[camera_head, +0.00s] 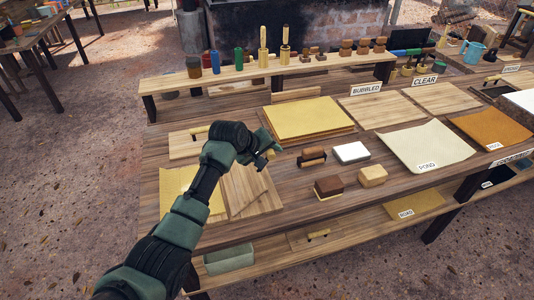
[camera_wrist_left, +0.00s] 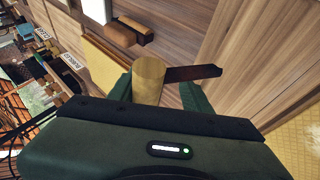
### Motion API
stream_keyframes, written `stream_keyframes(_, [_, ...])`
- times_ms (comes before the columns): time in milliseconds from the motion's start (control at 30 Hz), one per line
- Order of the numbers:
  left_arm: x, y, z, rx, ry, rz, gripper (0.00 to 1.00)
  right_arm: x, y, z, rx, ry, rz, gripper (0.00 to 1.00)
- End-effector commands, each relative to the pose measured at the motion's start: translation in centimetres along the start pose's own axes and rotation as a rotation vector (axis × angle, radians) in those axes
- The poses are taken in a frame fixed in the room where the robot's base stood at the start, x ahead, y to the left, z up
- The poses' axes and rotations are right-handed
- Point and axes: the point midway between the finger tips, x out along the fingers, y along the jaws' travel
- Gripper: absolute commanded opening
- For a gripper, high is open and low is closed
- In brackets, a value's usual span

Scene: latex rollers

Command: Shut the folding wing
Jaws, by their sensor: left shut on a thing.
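My left gripper (camera_head: 264,152) is over the left front of the workbench, shut on a tan wooden cylinder (camera_wrist_left: 148,78) that looks like a handle. In the left wrist view its green fingers (camera_wrist_left: 158,90) stand either side of the cylinder, and a dark brown bar (camera_wrist_left: 194,73) sticks out beside it. I cannot tell what the cylinder is fixed to. A wooden panel (camera_head: 246,190), which may be the folding wing, lies below and left of the gripper, partly hidden by my arm. Its hinge is not clear. My right gripper is not in view.
A yellow sheet on a board (camera_head: 307,117) lies behind the gripper. Brown blocks (camera_head: 328,186) and a white block (camera_head: 351,152) are to its right. A raised shelf (camera_head: 225,84) with rollers and stamps runs along the back. Labelled sheets (camera_head: 425,143) fill the right side.

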Motion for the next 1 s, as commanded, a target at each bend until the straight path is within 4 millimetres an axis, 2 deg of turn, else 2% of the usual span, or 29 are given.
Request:
stream_keyframes(33, [0.1, -1.0, 0.5, -0.001, -0.012, -0.018, 0.32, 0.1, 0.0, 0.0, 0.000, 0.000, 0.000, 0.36])
stream_keyframes(300, [-1.0, -0.8, 0.5, -0.002, -0.013, -0.017, 0.32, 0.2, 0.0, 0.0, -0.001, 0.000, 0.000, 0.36])
stream_keyframes(667, [-1.2, -0.7, 0.5, -0.002, -0.013, -0.016, 0.32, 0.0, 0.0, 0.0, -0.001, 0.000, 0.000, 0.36])
stream_keyframes(1000, [-2.9, 0.2, 0.4, -0.002, -0.011, -0.013, 0.32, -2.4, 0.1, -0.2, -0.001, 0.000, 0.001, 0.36])
